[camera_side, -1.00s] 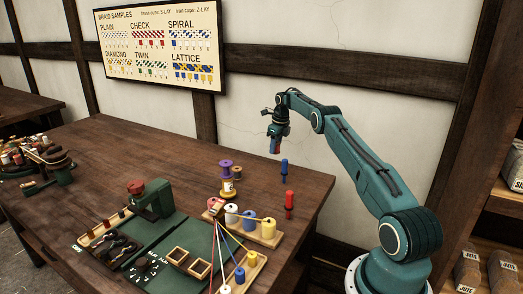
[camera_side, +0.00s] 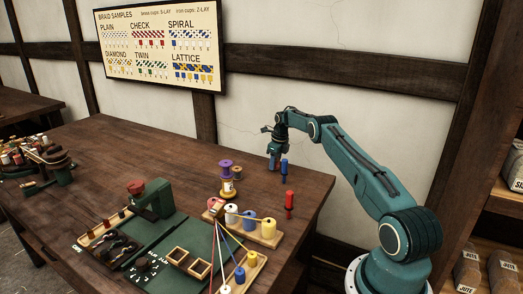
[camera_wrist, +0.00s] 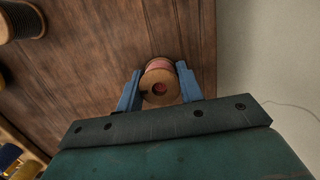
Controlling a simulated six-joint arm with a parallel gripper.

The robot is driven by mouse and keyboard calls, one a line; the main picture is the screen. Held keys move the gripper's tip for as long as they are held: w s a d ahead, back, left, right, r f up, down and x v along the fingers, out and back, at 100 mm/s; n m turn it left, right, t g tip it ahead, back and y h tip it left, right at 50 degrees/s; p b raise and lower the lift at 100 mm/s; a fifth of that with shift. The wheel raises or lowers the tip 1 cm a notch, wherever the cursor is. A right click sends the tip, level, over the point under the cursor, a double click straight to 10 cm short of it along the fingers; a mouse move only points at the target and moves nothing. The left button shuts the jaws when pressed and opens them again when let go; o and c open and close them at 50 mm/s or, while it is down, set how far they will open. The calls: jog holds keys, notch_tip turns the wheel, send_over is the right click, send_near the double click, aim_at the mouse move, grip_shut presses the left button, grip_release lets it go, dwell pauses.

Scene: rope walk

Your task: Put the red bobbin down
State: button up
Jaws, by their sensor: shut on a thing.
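In the side view the bobbin is too small and covered to make out. I cannot tell whether it touches the table.
Purple and brown spools (camera_side: 226,180) are stacked to the left. A wooden rack with white, blue and yellow spools (camera_side: 268,240) lies in front.

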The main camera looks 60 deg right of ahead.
aim_at(279, 160)
jog(key=shift+f, duration=0.15)
jog(key=o, duration=1)
jog(key=shift+o, duration=0.2)
notch_tip(279, 160, up, 12)
jog(key=s, duration=0.1)
jog(key=shift+s, duration=0.4)
